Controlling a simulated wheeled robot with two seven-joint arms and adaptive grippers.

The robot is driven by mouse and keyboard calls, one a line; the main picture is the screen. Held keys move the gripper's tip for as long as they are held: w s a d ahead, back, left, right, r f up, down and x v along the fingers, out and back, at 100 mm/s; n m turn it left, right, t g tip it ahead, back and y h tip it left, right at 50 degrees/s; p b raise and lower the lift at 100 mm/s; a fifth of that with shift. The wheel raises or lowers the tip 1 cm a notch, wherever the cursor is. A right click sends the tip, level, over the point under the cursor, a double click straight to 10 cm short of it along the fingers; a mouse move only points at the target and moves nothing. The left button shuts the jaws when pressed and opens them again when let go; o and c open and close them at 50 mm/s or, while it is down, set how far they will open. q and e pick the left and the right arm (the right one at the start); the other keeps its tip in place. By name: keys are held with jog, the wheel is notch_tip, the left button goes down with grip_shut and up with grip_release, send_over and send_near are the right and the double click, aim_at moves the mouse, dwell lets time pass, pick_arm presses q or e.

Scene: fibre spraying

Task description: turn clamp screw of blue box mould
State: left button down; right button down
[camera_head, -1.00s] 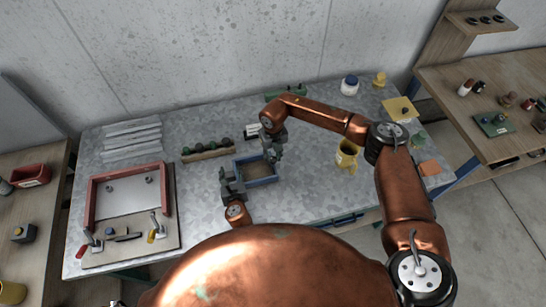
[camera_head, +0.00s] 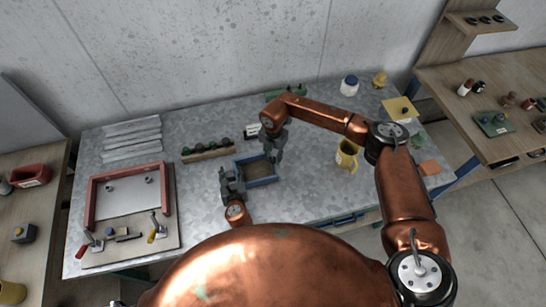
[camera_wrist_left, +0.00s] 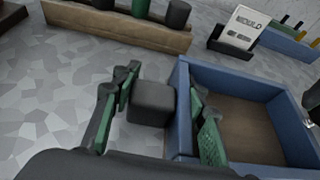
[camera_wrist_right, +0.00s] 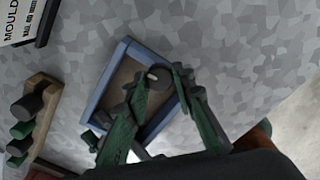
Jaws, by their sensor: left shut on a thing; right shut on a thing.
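The blue box mould (camera_head: 262,182) is an open blue frame with a brown floor, on the grey table. It also shows in the left wrist view (camera_wrist_left: 232,78) and the right wrist view (camera_wrist_right: 108,75). My left gripper (camera_wrist_left: 160,118) straddles the mould's wall, one finger inside and one outside, with a dark block (camera_wrist_left: 152,103) between the outer finger and the wall. My right gripper (camera_wrist_right: 162,85) is over the mould's other side, its fingertips closed around a small round grey knob, seemingly the clamp screw (camera_wrist_right: 154,73). The fingers hide most of the screw.
A wooden rack (camera_head: 208,151) with dark-green knobs stands behind the mould at left. A "MOULD" card (camera_wrist_left: 243,27) stands behind it. Bare table surrounds the blue mould.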

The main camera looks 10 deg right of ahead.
aim_at(273, 159)
pick_arm(q)
jog(key=shift+a, duration=0.2)
pick_arm(e)
jog(key=shift+d+m, duration=0.1)
jog(key=shift+m, duration=0.4)
jog(key=c, duration=1.9)
grip_release()
jog(key=shift+c, duration=0.2)
pick_arm(q)
jog(key=shift+d, duration=0.1)
pick_arm(e)
jog(key=o, duration=0.3)
pick_arm(q)
jog(key=shift+d, duration=0.1)
pick_arm(e)
notch_tip(273, 159, up, 12)
pick_arm(q)
jog(key=c, duration=1.1)
grip_release()
